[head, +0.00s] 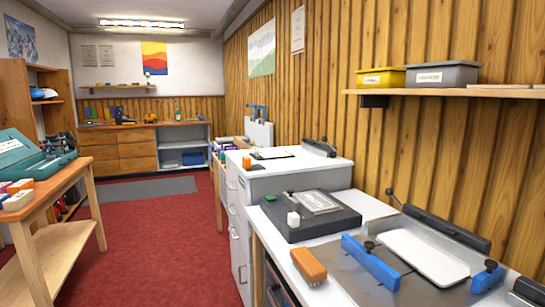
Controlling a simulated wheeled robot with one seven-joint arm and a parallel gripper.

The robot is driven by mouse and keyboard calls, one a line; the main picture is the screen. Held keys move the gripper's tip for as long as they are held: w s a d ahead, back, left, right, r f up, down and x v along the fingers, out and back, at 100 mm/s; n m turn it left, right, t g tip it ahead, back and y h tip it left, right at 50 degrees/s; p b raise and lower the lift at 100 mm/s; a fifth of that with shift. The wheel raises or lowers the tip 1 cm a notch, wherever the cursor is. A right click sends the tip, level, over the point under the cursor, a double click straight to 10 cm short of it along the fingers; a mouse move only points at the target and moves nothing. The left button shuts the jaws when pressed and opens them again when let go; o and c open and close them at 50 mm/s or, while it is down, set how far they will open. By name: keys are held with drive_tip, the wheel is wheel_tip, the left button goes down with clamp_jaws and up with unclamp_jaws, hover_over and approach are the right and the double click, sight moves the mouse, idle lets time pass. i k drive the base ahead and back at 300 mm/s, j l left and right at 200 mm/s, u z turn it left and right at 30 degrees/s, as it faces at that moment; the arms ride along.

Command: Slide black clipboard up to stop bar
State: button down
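A clipboard with a dark edge (256,156) and a pale sheet on it lies flat on the white cabinet top (300,170) in the middle of the head view. It is small and far off, so its details are hard to make out. A dark bar (318,147), which looks like the stop bar, lies along the right side of the same top. A gap of bare white top shows between the clipboard and the bar. My gripper is not in view.
An orange block (246,162) sits on the cabinet top near the clipboard. In front are a dark board with a grey plate (318,202), a white block (293,219), an orange brush-like item (308,266) and blue clamps (370,262). Red carpet (165,235) is open at left.

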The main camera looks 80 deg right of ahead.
sight(261, 156)
drive_tip(key=l+z, duration=0.15)
drive_tip(key=z, duration=0.35)
drive_tip(key=i+l+z, duration=0.1)
drive_tip(key=z, duration=0.4)
drive_tip(key=i+l+z, duration=0.25)
drive_tip(key=i+z, duration=0.2)
drive_tip(key=i, duration=0.25)
drive_tip(key=i+z, duration=0.45)
drive_tip(key=i, duration=0.25)
